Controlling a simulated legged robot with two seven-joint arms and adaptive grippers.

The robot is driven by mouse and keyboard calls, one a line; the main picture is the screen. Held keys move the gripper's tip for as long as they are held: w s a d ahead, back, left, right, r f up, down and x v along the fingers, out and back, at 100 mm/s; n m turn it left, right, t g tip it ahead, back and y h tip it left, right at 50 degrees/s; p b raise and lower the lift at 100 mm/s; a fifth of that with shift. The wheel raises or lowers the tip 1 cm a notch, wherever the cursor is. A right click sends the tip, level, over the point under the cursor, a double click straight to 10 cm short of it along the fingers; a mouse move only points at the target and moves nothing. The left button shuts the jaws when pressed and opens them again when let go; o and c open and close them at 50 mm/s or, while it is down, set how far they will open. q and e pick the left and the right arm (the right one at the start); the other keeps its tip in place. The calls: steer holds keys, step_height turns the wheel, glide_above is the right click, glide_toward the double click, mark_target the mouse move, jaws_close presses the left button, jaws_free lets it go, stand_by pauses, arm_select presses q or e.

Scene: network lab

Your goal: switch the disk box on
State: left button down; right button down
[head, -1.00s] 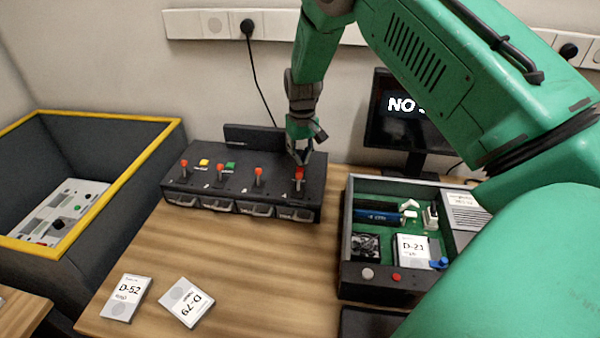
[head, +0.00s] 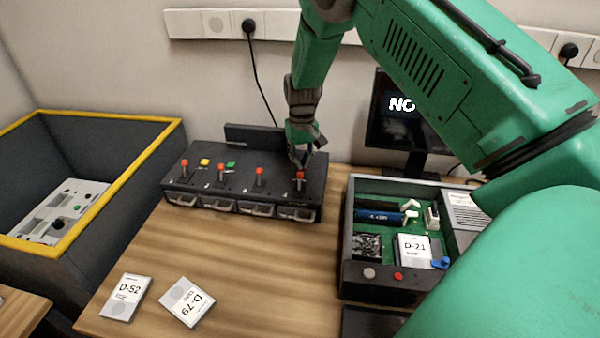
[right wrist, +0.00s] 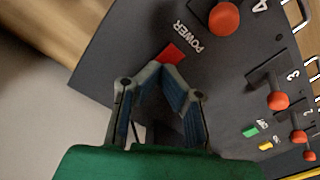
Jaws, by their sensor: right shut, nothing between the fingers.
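The disk box (head: 243,203) is a black box at the back of the wooden table, with red-knobbed levers on top and several handled bays in front. In the right wrist view its red switch (right wrist: 173,53) lies beside the word POWER. My right gripper (right wrist: 165,70) is shut and empty, its fingertips right at the lower edge of this switch; I cannot tell whether they touch. In the head view my right gripper (head: 300,163) is over the box's right end, behind lever 4 (head: 300,176), and the switch cannot be made out there. My left gripper is out of view.
An open computer case (head: 345,240) stands right of the box, with a monitor (head: 400,135) behind it. Disks D-52 (head: 126,298) and D-79 (head: 187,302) lie at the table front. A yellow-rimmed bin (head: 120,117) is at left. The table's middle is clear.

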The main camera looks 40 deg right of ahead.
steer(key=shift+a+f, duration=0.1)
steer(key=shift+a, duration=0.05)
steer(key=shift+f, duration=0.2)
steer(key=shift+r+p, duration=0.55)
steer(key=shift+r, duration=0.2)
step_height(320, 180, up, 6)
steer(key=p, duration=0.4)
steer(key=shift+f+p, duration=0.2)
steer(key=shift+p, duration=0.2)
